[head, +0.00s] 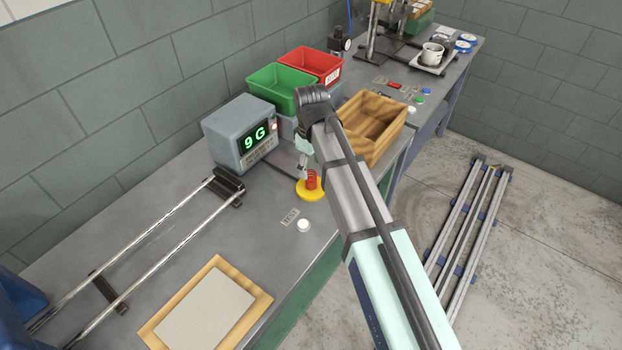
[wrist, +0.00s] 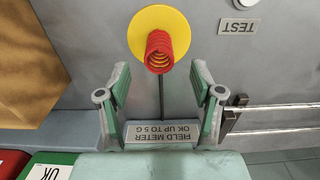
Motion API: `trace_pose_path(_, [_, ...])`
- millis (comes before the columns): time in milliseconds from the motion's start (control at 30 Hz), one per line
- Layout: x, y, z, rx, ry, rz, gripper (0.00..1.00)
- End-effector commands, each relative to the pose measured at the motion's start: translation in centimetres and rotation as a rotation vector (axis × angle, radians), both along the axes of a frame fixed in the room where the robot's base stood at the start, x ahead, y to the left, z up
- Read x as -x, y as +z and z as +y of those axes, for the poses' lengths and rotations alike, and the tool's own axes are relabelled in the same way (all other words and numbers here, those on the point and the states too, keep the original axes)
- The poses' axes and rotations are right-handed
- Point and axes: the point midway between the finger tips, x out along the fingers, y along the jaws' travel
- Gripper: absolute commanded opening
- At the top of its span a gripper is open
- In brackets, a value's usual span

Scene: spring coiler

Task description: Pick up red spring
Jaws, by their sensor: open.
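The red spring (head: 312,179) stands upright on a round yellow disc (head: 309,191) on the grey workbench, left of my arm. In the wrist view the spring (wrist: 159,52) rises from the yellow disc (wrist: 143,28) at the top middle. My gripper (wrist: 157,84) is open and empty, its two green fingers apart. The spring lies just beyond the fingertips, between their lines, and no contact shows. In the head view my gripper (head: 303,162) is close beside the spring and partly hidden by my arm.
A meter reading 9 G (head: 240,134) stands behind the disc. Green (head: 268,84) and red (head: 318,62) bins and a wooden crate (head: 391,119) stand further back. A white button (head: 304,225) is in front. Metal rails (head: 150,243) and a wood-edged board (head: 166,335) lie on the left and front.

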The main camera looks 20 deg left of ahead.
Motion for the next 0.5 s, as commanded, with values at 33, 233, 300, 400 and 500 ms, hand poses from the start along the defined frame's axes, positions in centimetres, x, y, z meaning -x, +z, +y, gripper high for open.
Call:
trace_pose_path(33, [0.0,-0.4,0.0,0.001,0.000,0.001,0.66])
trace_pose_path(233, [-0.1,-2.8,0.0,0.001,0.000,0.003,0.66])
trace_pose_path(300, [-0.1,-3.5,0.0,0.001,0.000,0.001,0.66])
trace_pose_path(400, [-0.1,-4.2,0.0,0.001,0.000,0.000,0.66])
trace_pose_path(500, [-0.1,-4.4,0.0,0.000,0.000,0.000,0.66])
